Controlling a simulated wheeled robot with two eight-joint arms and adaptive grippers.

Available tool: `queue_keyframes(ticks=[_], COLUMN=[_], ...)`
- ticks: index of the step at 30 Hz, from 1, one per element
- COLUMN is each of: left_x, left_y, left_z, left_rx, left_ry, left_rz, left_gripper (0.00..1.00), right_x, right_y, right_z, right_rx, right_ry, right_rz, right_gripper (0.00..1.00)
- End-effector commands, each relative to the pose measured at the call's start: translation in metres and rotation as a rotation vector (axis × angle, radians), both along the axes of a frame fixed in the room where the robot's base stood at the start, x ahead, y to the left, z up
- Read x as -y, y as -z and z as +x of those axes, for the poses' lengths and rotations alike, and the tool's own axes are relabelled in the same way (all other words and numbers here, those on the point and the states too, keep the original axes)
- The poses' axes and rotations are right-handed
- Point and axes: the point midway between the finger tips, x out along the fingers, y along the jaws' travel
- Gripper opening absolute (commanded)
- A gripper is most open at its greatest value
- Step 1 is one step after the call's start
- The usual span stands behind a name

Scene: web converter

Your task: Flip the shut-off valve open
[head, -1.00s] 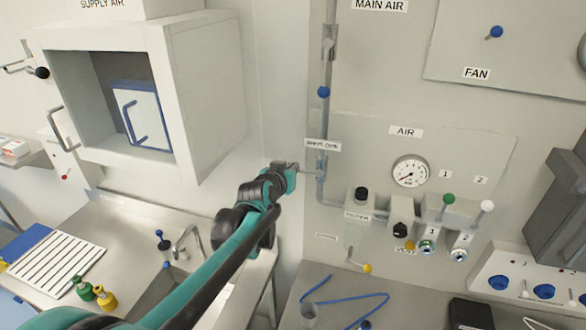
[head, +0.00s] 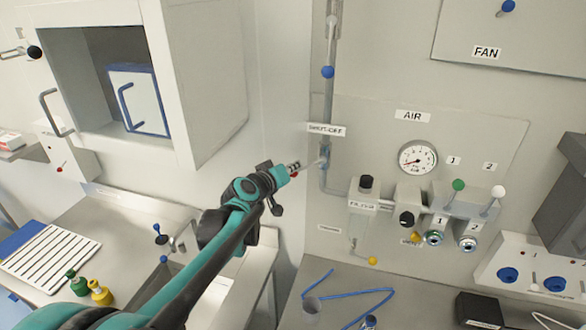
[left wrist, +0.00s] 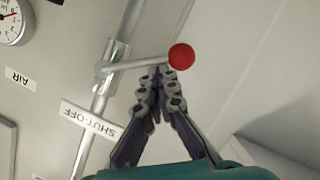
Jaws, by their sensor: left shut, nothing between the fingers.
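The shut-off valve (head: 324,161) sits on the vertical grey pipe below the "SHUT-OFF" label in the head view. Its lever sticks out to the left, across the pipe, and ends in a red ball knob (head: 295,174). In the left wrist view the thin lever (left wrist: 140,64) runs from the pipe to the red knob (left wrist: 181,57). My left gripper (head: 296,166) is shut and empty beside the lever's knob end. In the left wrist view its closed fingertips (left wrist: 157,73) are right at the lever near the knob; I cannot tell if they touch. My right gripper is not in view.
An AIR gauge (head: 417,158) and a filter block with knobs (head: 364,195) are right of the pipe. A blue ball knob (head: 327,72) is higher on the pipe. An open-fronted white cabinet (head: 206,85) stands left of my gripper. The wall between is clear.

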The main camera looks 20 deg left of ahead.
Motion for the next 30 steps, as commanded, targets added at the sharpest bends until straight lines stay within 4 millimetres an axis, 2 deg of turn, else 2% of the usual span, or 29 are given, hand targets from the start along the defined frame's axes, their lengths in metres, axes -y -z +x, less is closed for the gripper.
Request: queue_keyframes(ticks=[1, 18, 30], left_x=[0.001, 0.024, 0.043], left_y=[0.009, 0.043, 0.052], left_z=[0.0, 0.0, 0.0], left_rx=[-0.001, -0.004, -0.006], left_ry=[0.0, 0.003, 0.004], left_rz=[-0.043, -0.584, -0.873], left_gripper=[0.0, 0.0, 0.0], right_x=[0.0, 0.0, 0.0], right_y=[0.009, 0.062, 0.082], right_z=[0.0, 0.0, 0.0], right_rx=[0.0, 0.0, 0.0], right_ry=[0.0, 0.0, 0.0], right_rz=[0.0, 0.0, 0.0], right_gripper=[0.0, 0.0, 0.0])
